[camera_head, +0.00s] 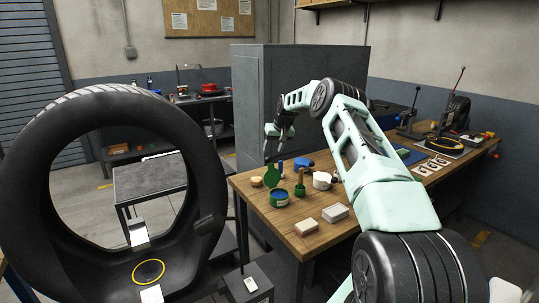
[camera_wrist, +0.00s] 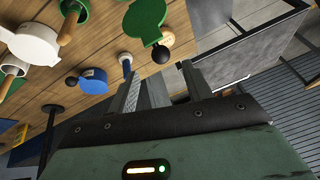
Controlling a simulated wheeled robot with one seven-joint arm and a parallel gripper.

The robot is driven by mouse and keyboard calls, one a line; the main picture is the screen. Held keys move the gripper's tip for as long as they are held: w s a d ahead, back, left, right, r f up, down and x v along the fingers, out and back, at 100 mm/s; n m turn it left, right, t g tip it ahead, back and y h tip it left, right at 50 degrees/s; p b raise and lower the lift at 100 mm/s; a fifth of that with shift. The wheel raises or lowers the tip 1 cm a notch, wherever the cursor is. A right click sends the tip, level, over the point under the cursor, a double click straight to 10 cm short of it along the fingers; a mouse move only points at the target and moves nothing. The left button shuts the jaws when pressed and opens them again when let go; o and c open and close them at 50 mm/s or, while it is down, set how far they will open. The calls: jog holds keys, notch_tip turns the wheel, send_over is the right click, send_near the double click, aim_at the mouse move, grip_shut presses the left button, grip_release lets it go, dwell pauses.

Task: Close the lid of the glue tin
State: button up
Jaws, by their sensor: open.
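The glue tin (camera_head: 279,199), green with blue inside, stands open near the left edge of the wooden bench. Its round green lid (camera_head: 271,176) stands raised behind the opening. The lid seems to show in the wrist view as a green disc (camera_wrist: 145,18) at the top, with a dark ball knob beside it. The tin's body cannot be made out surely there. My gripper (camera_head: 280,132) is open and empty, above and behind the tin, apart from the lid. Its fingers (camera_wrist: 162,86) show at the middle of the wrist view.
A tan round item (camera_head: 256,182) lies left. Two pale blocks (camera_head: 306,227) lie in front. A grey cabinet (camera_head: 300,100) rises behind.

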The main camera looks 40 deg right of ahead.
aim_at(269, 158)
jog(key=p+x, duration=0.1)
jog(key=x, duration=0.5)
jog(key=shift+w+f+p, duration=0.15)
jog(key=shift+f+p, duration=0.05)
jog(key=shift+p, duration=0.1)
grip_shut()
